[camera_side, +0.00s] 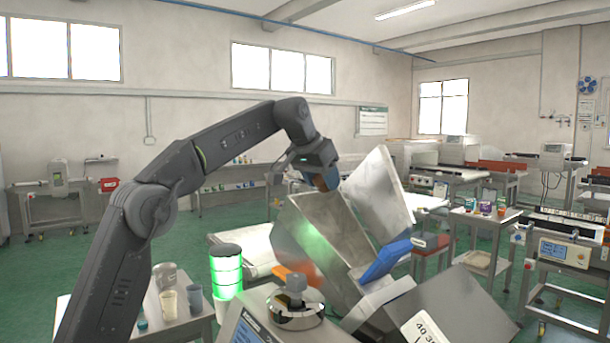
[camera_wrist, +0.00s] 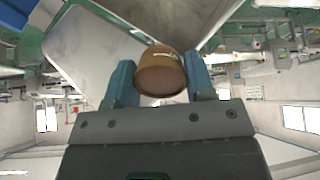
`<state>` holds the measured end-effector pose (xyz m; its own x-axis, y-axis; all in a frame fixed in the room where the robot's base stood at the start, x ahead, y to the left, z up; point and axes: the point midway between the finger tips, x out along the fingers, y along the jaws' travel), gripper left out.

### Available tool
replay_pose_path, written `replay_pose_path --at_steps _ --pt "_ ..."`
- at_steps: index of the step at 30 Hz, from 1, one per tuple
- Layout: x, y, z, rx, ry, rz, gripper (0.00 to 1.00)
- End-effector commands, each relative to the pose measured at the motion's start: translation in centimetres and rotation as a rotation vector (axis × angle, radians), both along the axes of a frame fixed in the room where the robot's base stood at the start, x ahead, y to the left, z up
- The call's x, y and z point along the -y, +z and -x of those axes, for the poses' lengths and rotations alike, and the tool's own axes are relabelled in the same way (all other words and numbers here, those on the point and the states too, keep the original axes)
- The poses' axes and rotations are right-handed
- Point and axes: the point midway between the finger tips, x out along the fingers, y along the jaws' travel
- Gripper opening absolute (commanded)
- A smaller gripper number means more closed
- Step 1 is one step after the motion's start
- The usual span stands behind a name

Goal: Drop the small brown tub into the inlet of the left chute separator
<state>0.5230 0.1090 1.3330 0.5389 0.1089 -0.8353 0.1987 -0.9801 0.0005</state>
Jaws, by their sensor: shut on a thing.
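The small brown tub (camera_wrist: 161,75) is between the two blue fingers of my gripper (camera_wrist: 160,82) in the wrist view. My gripper is shut on it. In the side view my gripper (camera_side: 318,180) holds the tub (camera_side: 327,181) above the upper end of the metal chute separator. The separator's open inlet trough (camera_side: 335,225) slopes under the gripper, with a tall metal plate (camera_side: 380,193) to its right. The tub appears clear of the metal. I cannot tell its exact height above the inlet.
A small table with several cups (camera_side: 169,304) is at the lower left. Other machines stand at the right.

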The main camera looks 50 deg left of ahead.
Motion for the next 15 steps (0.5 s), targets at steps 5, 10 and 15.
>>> replay_pose_path --at_steps 5,10,15 --pt "1.9 -0.4 -0.3 0.016 -0.031 -0.003 0.27" --pt "2.0 -1.7 -0.3 0.017 -0.032 -0.003 0.27" --pt "2.0 -3.3 -0.3 0.017 -0.032 -0.003 0.27"
